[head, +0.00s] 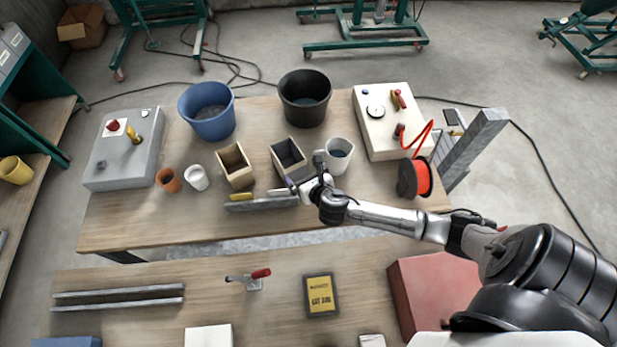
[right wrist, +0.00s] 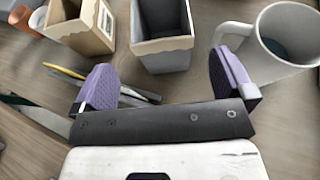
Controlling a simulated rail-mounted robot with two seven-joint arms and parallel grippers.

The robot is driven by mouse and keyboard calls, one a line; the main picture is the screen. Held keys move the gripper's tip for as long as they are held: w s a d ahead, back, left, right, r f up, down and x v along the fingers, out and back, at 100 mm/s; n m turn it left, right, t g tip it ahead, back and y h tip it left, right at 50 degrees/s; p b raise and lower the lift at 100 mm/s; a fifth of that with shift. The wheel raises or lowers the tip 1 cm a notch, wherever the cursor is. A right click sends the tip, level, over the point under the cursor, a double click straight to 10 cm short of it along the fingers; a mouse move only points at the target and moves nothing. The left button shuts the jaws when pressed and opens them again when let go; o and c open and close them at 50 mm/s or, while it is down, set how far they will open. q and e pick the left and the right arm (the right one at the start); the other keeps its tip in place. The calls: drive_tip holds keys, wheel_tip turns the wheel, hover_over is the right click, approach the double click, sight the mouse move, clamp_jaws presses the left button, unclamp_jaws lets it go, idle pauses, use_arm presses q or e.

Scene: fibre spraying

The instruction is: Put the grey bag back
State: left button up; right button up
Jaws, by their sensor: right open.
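The grey bag (head: 290,159) looks like a small open-topped dark box and stands upright on the far table. It stands between a brown bag (head: 236,166) and a white mug (head: 340,154). My right gripper (head: 306,181) is just in front of it, on the near right side. In the right wrist view the grey bag (right wrist: 164,52) lies ahead, between the lines of the two purple-padded fingers. Those fingers (right wrist: 168,86) are spread wide with nothing between them. The brown bag (right wrist: 82,25) and the mug (right wrist: 272,45) flank it there. My left gripper is out of view.
A grey rail tool holder (head: 262,203) lies in front of the bags. A blue bucket (head: 207,112) and a black bucket (head: 305,97) stand behind. The table's front left is clear.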

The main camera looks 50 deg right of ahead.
drive_tip(key=s+a+r+m+g+y, duration=0.1)
drive_tip(key=s+a+m+g, duration=0.3)
drive_tip(key=s+m, duration=0.9)
drive_tip(key=s+a+r+m+g+y, duration=0.1)
drive_tip(key=s+a+m+g+y, duration=0.2)
drive_tip(key=s+m, duration=1)
drive_tip(key=a+m+g, duration=0.2)
drive_tip(key=a+m, duration=0.2)
drive_tip(key=a, duration=0.1)
drive_tip(key=shift+a, duration=0.15)
drive_tip(key=shift+r, duration=0.15)
wheel_tip(320, 180, up, 12)
drive_tip(key=p, duration=1.2)
